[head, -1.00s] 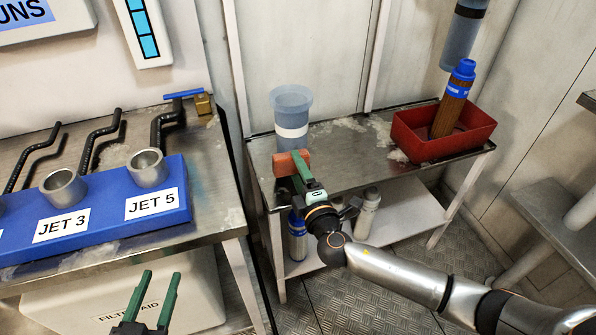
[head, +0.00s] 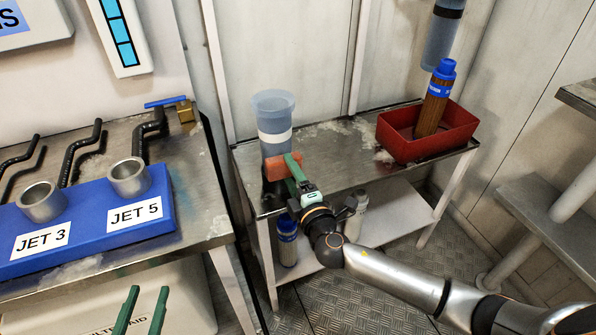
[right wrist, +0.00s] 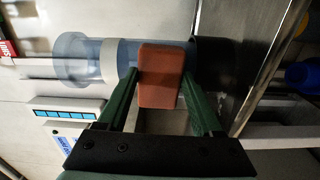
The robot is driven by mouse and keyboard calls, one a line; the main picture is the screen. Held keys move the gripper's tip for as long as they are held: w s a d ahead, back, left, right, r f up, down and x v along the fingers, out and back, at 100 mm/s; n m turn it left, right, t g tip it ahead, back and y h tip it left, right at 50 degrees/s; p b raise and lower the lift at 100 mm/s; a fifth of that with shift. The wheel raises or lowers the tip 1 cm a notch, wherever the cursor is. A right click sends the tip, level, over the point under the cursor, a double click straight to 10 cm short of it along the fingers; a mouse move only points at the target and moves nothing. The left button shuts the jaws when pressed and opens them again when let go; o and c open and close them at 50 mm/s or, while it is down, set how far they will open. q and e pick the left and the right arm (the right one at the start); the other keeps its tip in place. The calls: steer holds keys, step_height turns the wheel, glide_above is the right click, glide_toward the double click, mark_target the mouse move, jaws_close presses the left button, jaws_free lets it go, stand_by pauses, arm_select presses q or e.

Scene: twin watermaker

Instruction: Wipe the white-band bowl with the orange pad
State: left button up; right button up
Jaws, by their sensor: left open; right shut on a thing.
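The white-band bowl (head: 273,110) is a clear blue upright cylinder with a white band and a dark lower part. It stands at the left end of the metal bench. My right gripper (head: 292,168) is shut on the orange pad (head: 276,169), in front of the bowl's lower part, below the band. In the right wrist view the pad (right wrist: 161,75) sits between the green fingers and overlaps the bowl (right wrist: 78,60) beside its white band. I cannot tell whether they touch. My left gripper (head: 142,312) is open and empty at the bottom edge of the head view.
A red bin (head: 428,135) with a brown, blue-capped cartridge (head: 434,98) stands at the bench's (head: 340,165) right end. Bottles stand on the lower shelf. A blue block (head: 85,222) with metal cups is on the left table. The bench middle is mostly clear.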

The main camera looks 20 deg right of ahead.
steer(key=shift+a, duration=0.85)
steer(key=shift+s+r+p, duration=0.1)
steer(key=shift+r+p, duration=0.55)
steer(key=shift+r, duration=0.1)
steer(key=shift+d+f, duration=0.1)
steer(key=shift+d, duration=0.15)
steer(key=shift+d+b, duration=0.4)
steer(key=shift+d, duration=1.35)
steer(key=shift+a, duration=2.05)
steer(key=shift+s+d, duration=0.1)
steer(key=shift+s, duration=2.8)
